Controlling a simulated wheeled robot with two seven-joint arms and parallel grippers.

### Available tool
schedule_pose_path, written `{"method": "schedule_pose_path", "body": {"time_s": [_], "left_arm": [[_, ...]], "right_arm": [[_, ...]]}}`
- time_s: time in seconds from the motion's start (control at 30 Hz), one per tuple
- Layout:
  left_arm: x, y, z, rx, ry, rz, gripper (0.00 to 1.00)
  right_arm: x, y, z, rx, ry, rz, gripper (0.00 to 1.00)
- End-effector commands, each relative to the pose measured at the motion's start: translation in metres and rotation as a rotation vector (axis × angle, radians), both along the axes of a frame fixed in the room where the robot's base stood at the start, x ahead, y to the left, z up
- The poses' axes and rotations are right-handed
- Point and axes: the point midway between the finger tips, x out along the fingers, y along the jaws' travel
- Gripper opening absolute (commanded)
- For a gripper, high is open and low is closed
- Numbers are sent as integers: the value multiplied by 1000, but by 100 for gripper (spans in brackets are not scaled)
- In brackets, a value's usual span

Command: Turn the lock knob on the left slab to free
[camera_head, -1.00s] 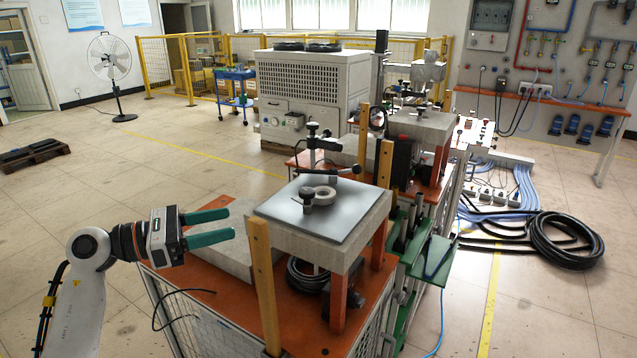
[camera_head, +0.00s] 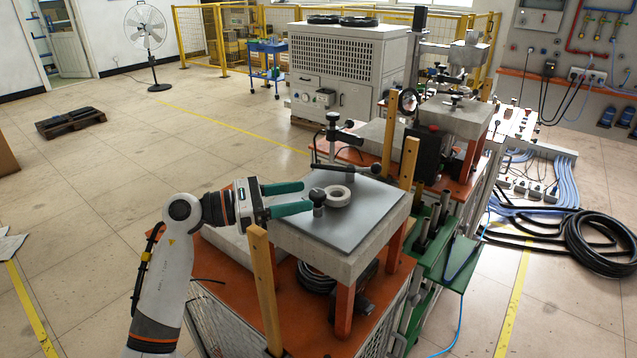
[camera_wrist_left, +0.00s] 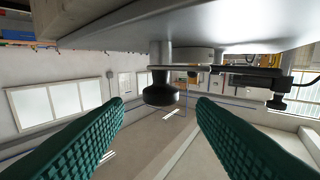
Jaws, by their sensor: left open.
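The lock knob (camera_head: 318,197) is a dark round cap on a short grey post. It stands on the metal plate (camera_head: 350,226) of the near left slab (camera_head: 328,262), beside a pale ring (camera_head: 338,195). My left gripper (camera_head: 306,196) has green fingers spread open at the slab's left side, with the tips close to the knob. In the left wrist view, which is upside down, the knob (camera_wrist_left: 161,93) appears ahead between the open fingertips (camera_wrist_left: 160,106). No contact is visible there. My right gripper is not in view.
A black-handled clamp (camera_head: 340,168) stands behind the ring. Wooden posts (camera_head: 265,290) rise at the slab's front left and back right (camera_head: 408,162). A second slab (camera_head: 450,118) stands behind to the right. The floor on the left is mostly clear.

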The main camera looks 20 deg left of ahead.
Motion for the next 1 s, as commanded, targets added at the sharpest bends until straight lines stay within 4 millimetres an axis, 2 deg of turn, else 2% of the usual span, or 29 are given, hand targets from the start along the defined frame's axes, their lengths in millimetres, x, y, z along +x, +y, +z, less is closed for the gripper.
{"method": "schedule_pose_path", "body": {"time_s": [0.03, 0.1, 0.3, 0.67, 0.93, 1.0], "left_arm": [[6, -9, 5, -4, -1, -2, 51], [12, -19, 5, -4, -1, -1, 51], [24, -37, 2, -2, -1, 0, 51], [27, -41, 0, 1, -2, 1, 51], [27, -41, 0, 1, -1, 1, 9], [27, -41, 0, 1, -1, 2, 8]], "right_arm": [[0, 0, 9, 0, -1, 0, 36], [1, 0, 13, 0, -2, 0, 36], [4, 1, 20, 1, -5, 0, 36], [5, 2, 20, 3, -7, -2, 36], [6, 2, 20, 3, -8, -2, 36], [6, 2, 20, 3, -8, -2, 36]]}}
